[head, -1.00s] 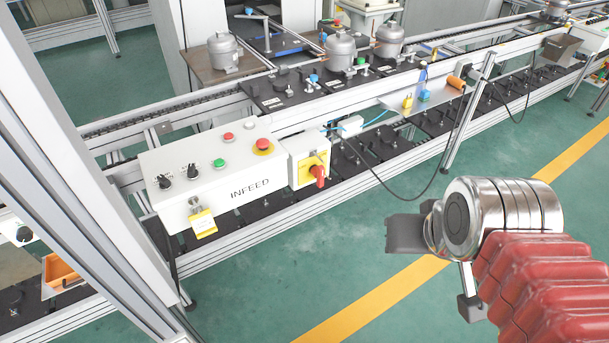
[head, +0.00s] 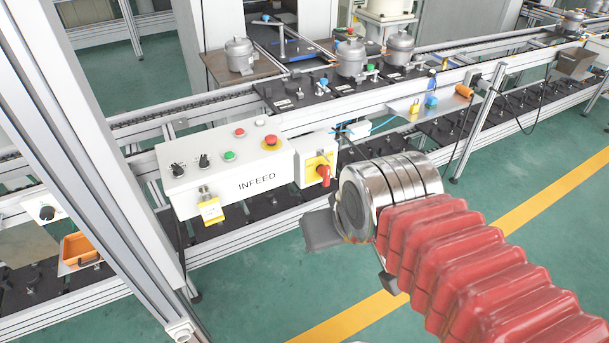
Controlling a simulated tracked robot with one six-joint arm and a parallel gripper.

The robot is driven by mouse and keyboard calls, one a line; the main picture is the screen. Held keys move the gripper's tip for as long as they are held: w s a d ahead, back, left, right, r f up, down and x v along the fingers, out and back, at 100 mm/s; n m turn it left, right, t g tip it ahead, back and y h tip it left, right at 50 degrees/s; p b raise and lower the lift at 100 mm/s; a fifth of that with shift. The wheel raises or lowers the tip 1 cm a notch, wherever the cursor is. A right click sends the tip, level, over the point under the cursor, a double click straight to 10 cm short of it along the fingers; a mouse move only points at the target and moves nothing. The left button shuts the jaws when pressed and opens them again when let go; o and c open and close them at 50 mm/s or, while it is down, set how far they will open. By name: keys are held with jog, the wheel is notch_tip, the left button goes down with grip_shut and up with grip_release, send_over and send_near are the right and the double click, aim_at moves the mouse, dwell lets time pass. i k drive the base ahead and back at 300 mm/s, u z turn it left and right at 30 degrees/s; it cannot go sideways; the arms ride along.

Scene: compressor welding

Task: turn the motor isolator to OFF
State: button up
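The motor isolator (head: 317,169) is a grey box with a yellow plate and a red rotary handle (head: 323,172), fixed at the right end of the INFEED control box (head: 228,178). The handle's markings are too small to read. My gripper (head: 318,231) is at the end of my red-sleeved arm, just below and slightly right of the isolator in the picture. It appears apart from the handle. One dark grey finger part shows; the rest is hidden behind my metal wrist, so its opening cannot be made out.
The INFEED box carries a red emergency stop (head: 271,142), a green button (head: 229,156), black selector knobs and a yellow tag (head: 211,211). A shelf (head: 400,107) with padlocks is to the right. The conveyor (head: 230,107) runs behind. Green floor in front is clear.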

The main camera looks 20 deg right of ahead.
aim_at(325, 171)
jog(key=u, duration=0.25)
jog(key=i, duration=1)
jog(key=u, duration=0.05)
